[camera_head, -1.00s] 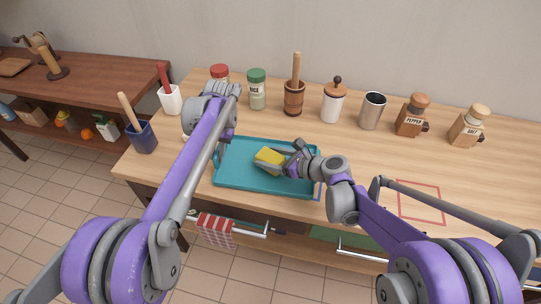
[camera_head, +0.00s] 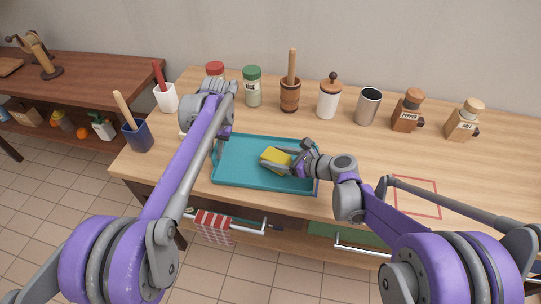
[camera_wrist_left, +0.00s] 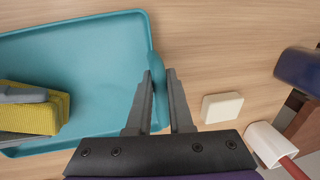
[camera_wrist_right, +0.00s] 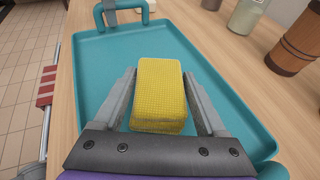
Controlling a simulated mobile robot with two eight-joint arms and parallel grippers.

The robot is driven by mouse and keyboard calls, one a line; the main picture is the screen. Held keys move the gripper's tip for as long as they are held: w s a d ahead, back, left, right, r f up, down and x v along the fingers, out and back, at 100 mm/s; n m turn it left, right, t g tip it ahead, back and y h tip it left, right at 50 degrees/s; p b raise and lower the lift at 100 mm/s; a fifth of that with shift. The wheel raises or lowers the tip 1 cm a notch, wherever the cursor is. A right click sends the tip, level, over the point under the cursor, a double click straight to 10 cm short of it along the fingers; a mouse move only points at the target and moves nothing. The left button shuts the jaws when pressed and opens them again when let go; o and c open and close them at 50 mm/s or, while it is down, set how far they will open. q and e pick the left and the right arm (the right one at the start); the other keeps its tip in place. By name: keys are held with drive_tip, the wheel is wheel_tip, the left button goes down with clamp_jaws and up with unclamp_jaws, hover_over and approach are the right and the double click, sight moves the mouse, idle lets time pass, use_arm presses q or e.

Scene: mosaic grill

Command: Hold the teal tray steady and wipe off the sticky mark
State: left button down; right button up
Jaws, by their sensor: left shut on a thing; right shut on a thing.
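The teal tray (camera_head: 240,179) lies flat on the wooden counter; it also shows in the left wrist view (camera_wrist_left: 85,50) and the right wrist view (camera_wrist_right: 95,80). My left gripper (camera_wrist_left: 160,80) is shut on the tray's handle (camera_wrist_left: 156,85) at its left end. My right gripper (camera_wrist_right: 158,95) is shut on a yellow sponge (camera_wrist_right: 158,88) and holds it over the right half of the tray. The sponge also shows in the head view (camera_head: 276,159). Whether it touches the tray floor is hard to tell. No sticky mark shows; the sponge and gripper hide part of the tray floor.
Behind the tray stand a green-lidded jar (camera_head: 252,88), a wooden mortar (camera_head: 290,92), a white jar (camera_head: 328,100), a metal cup (camera_head: 368,106) and two mills. A blue pot (camera_head: 138,136) stands left. A white block (camera_wrist_left: 221,107) lies near the handle.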

drive_tip(key=shift+w+d, duration=0.1)
drive_tip(key=shift+d, duration=0.55)
drive_tip(key=shift+w+a, duration=0.2)
drive_tip(key=shift+a, duration=0.75)
drive_tip(key=shift+w+a, duration=0.15)
drive_tip(key=shift+a, duration=0.8)
drive_tip(key=shift+r, duration=0.1)
drive_tip(key=shift+r, duration=3)
drive_tip(key=shift+r, duration=0.1)
drive_tip(key=shift+r, duration=1.4)
drive_tip(key=shift+f, duration=0.1)
